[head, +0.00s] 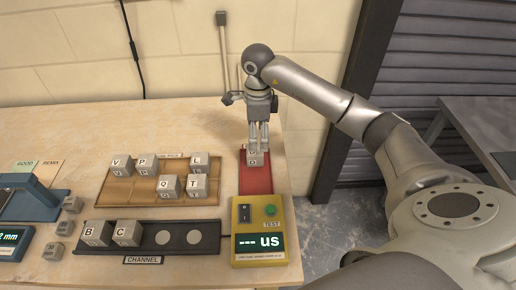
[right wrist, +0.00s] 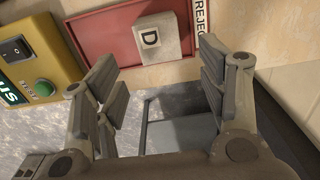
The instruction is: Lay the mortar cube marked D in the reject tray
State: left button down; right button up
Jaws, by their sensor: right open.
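The mortar cube marked D (right wrist: 156,38) is a pale grey block with its letter facing up. It is on the red reject tray (right wrist: 108,30), close to the white label that reads "REJEC". In the head view the cube (head: 255,159) shows at the far part of the red tray (head: 256,182), partly covered by my fingers. My right gripper (head: 258,146) points down just over the cube. In the right wrist view its fingers (right wrist: 157,68) are spread, with the cube ahead of the gap and nothing gripped. My left gripper is not in view.
A yellow tester (head: 260,230) stands at the near end of the red tray. A wooden tray (head: 145,196) with several lettered cubes and a dark channel rack (head: 160,240) with cubes B and C lie to the left. The table's right edge is close to the tray.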

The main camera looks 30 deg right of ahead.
aim_at(258, 150)
jog(key=shift+r+b, duration=0.4)
jog(key=shift+r, duration=2.35)
